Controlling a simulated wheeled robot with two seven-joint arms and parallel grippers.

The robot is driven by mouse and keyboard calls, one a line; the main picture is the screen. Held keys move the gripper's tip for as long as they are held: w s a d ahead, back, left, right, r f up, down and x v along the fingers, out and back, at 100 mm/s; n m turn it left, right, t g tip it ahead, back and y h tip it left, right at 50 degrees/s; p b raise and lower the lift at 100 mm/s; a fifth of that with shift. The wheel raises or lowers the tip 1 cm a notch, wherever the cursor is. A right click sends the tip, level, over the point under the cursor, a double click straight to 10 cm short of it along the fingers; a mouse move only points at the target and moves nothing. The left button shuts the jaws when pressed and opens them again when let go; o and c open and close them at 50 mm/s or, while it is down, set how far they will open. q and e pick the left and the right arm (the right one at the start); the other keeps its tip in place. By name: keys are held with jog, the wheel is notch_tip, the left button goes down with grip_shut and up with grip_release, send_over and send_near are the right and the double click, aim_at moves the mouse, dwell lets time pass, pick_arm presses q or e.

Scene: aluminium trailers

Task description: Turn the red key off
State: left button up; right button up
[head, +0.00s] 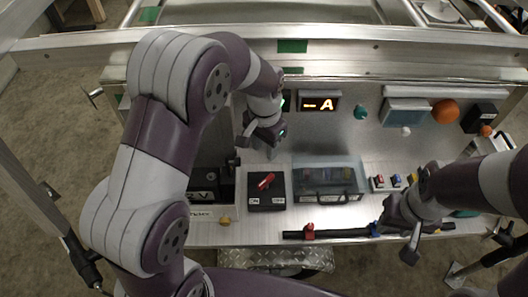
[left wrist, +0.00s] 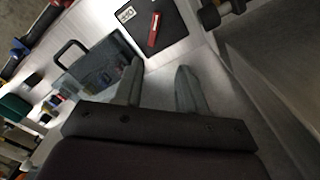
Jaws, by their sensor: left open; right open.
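The red key (head: 266,181) sits on top of a black switch box (head: 266,205) with two small white labels along its front edge. The key handle is slanted, its upper end leaning right in the head view. In the left wrist view the red key (left wrist: 154,30) and part of the black box (left wrist: 175,28) show at the top, beyond the fingertips. My left gripper (left wrist: 158,70) is open and empty, apart from the key. In the head view it is behind the box, its fingers partly hidden by my wrist. My right gripper (head: 408,232) is open near the panel's front right.
A clear-lidded case with a handle (head: 327,180) stands right of the switch box. A black bar with red and blue clamps (head: 340,233) lies along the front edge. A lit display (head: 319,104) stands at the back. Small coloured buttons (head: 396,181) sit further right.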

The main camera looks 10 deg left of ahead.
aim_at(266, 180)
pick_arm(q)
jog(key=f, duration=0.3)
jog(key=s+f, duration=0.1)
jog(key=f, duration=0.5)
jog(key=shift+s+d+b, duration=0.15)
jog(key=shift+d+b, duration=0.15)
jog(key=f, duration=0.2)
jog(key=shift+s+d+f, duration=0.15)
jog(key=shift+d+f, duration=0.05)
jog(key=shift+f, duration=0.15)
jog(key=shift+a+f, duration=0.1)
jog(key=shift+f, duration=0.05)
pick_arm(e)
jog(key=shift+s+d+f, duration=0.25)
jog(key=shift+s+d, duration=0.2)
jog(key=shift+s, duration=0.05)
pick_arm(q)
grip_shut()
